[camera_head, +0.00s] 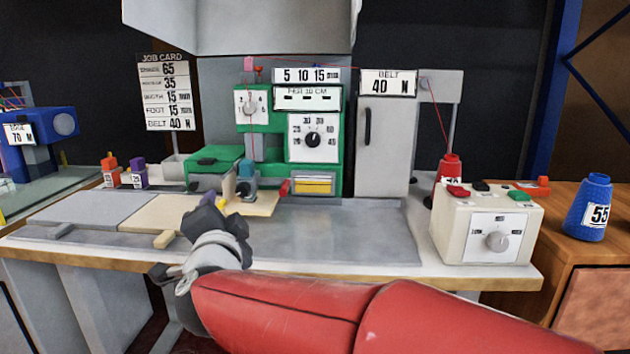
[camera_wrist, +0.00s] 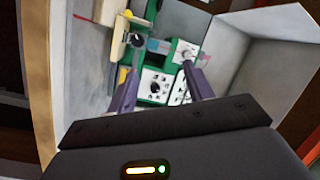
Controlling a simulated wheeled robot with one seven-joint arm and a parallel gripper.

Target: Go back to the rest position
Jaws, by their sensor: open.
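My gripper (camera_wrist: 157,92) is open in the wrist view, its two dark fingers apart with nothing between them. Beyond the fingers stands the green binding machine (camera_wrist: 157,84). In the head view my red arm reaches in from the lower right and its dark wrist hangs over the front edge of the worktable (camera_head: 340,232). The fingertips are hard to make out there. The green machine (camera_head: 270,150) stands behind, with dials and number plates on its front. A cream board (camera_head: 160,215) and a grey rug piece (camera_head: 90,208) lie to the left of my wrist.
A cream control box (camera_head: 484,232) with a dial and coloured buttons stands on the table's right end. A red cone (camera_head: 449,170) stands behind it. A blue cone (camera_head: 588,205) marked 55 is on the wooden cabinet. The grey tabletop right of my wrist is clear.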

